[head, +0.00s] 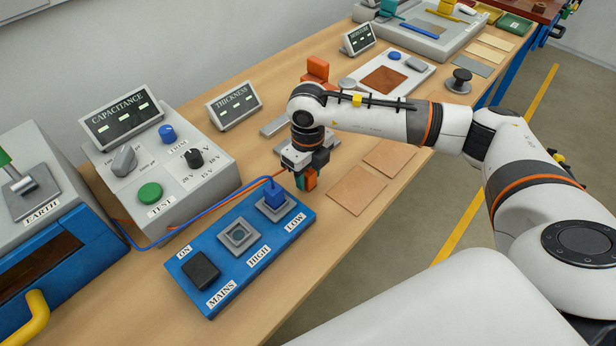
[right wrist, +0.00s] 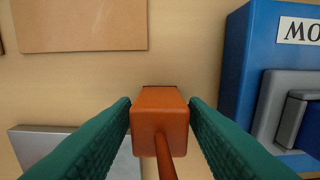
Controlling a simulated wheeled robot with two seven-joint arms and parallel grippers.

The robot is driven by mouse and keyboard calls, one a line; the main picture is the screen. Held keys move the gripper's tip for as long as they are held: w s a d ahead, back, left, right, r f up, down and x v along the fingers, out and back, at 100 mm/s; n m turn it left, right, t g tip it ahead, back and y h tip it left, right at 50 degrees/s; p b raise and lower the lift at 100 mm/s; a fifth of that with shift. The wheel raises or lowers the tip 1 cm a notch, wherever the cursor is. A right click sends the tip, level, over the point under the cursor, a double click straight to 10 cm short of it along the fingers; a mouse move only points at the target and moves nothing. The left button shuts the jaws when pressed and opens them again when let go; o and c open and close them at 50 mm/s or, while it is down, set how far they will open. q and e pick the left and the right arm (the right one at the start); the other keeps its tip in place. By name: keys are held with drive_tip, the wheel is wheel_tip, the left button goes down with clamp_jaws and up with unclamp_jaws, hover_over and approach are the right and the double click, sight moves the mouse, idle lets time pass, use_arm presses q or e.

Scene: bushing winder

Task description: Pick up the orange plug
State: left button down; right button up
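The orange plug (right wrist: 160,112) sits between the green finger pads of my right gripper (right wrist: 160,118). Both pads touch its sides in the right wrist view, and its orange cord runs down toward the camera. In the head view my right gripper (head: 306,181) points down just beyond the blue mains box (head: 205,260), with a bit of orange showing at its fingertips. The cord leads left from there toward the capacitance unit. I cannot tell whether the plug touches the table. My left gripper is not in view.
A blue plug (head: 274,197) stands in the socket marked LOW; the socket marked HIGH (head: 238,236) is empty. The capacitance unit (head: 160,170) stands to the left. Brown sheets (head: 357,190) lie right of the gripper. An orange block (head: 317,70) stands behind my arm.

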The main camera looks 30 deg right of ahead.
sight(308, 172)
drive_tip(key=c, duration=0.7)
wheel_tip(308, 172, up, 10)
drive_tip(key=shift+r+b, duration=0.1)
drive_tip(key=shift+b, duration=0.9)
